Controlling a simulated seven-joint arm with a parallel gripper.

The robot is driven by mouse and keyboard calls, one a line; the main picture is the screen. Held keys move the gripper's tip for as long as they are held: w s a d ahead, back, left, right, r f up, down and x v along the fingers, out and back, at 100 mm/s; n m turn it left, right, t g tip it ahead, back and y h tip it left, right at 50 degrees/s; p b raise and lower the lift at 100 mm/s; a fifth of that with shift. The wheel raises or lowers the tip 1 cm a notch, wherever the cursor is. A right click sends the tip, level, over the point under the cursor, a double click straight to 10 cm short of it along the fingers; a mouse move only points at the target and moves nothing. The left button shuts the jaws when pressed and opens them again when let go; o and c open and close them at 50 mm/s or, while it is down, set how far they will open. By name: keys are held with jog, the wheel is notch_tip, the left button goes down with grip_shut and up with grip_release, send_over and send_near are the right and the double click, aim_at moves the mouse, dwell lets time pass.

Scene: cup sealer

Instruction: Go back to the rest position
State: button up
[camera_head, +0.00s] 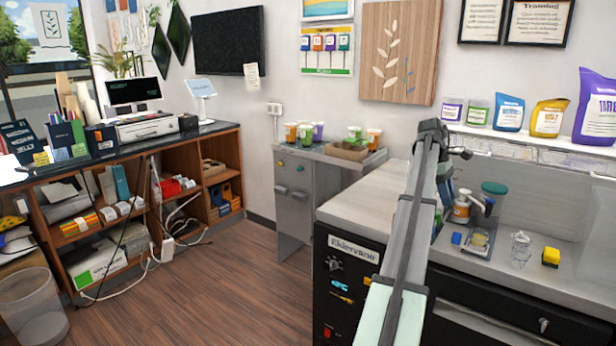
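My arm (409,235) rises from the bottom edge, right of centre, in the head view. It reaches up and away over the counter (370,207) to a dark joint (433,130) at its far end. A dark part of it hangs down behind that joint. I cannot make out my gripper's fingers; they are hidden behind the arm or too small to tell. Nothing held can be made out.
Bags line the shelf (535,138) above. Several cups and a cardboard tray (348,151) sit on the back cabinet.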

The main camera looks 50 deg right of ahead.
jog(key=w+a+f, duration=0.6)
jog(key=w+f, duration=0.2)
jog(key=f, duration=0.2)
jog(key=w+a+f+n, duration=0.1)
jog(key=w+a+f, duration=0.65)
jog(key=f, duration=0.25)
jog(key=w+a+f, duration=0.6)
jog(key=w+f, duration=0.3)
jog(key=f, duration=0.2)
jog(key=w+a+f, duration=0.4)
jog(key=a+f, duration=0.4)
jog(key=a, duration=0.1)
jog(key=w+a+f, duration=0.4)
jog(key=a+f, duration=0.4)
jog(key=a, duration=0.1)
jog(key=s+a+f, duration=0.2)
jog(key=a+f, duration=0.6)
jog(key=a, duration=0.5)
jog(key=s+a+f, duration=0.3)
jog(key=a+f, duration=0.5)
jog(key=a, duration=0.5)
jog(key=s+a+f+g, duration=0.1)
jog(key=s+a+f, duration=0.2)
jog(key=s+a, duration=0.5)
jog(key=s+a+f+m+g, duration=0.1)
jog(key=s+a+f, duration=0.2)
jog(key=s+a, duration=0.6)
jog(key=shift+s+f, duration=0.35)
